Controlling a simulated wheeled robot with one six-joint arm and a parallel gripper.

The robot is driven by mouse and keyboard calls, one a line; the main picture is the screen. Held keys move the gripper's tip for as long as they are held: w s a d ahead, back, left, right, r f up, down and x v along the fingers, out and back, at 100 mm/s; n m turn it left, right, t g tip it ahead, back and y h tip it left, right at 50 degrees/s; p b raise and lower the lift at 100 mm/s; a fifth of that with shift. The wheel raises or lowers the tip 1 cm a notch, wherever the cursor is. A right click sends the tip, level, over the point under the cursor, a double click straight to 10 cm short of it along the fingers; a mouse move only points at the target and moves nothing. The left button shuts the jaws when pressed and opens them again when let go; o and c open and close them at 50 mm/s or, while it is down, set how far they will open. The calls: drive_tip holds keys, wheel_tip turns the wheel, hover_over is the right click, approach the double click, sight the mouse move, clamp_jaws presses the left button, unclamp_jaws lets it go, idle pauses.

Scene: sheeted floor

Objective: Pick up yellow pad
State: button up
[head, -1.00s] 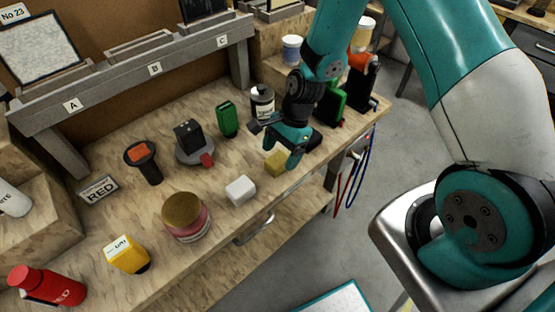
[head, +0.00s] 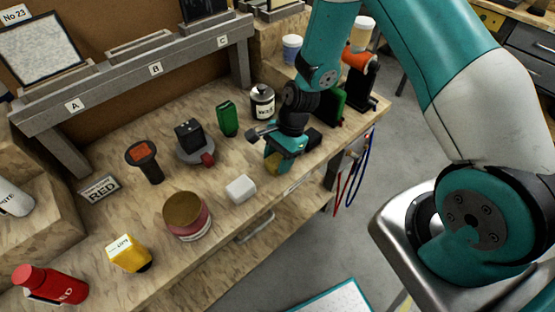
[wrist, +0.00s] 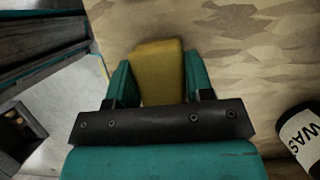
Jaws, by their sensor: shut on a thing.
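The yellow pad (wrist: 160,72) is a small yellow block near the front edge of the wooden bench. In the wrist view it sits between the two teal fingers of my gripper (wrist: 158,82), which are shut on it. In the head view my gripper (head: 277,162) points down at the bench, and only a small part of the yellow pad (head: 272,167) shows beside the fingers. I cannot tell whether the pad is touching the bench.
A white block (head: 240,189) lies left of my gripper. A labelled jar (head: 262,102) and a green case (head: 228,119) stand behind. The bench edge is close.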

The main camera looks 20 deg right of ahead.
sight(278, 158)
wheel_tip(278, 158, up, 20)
drive_tip(key=b, duration=0.1)
drive_tip(key=shift+b, duration=0.3)
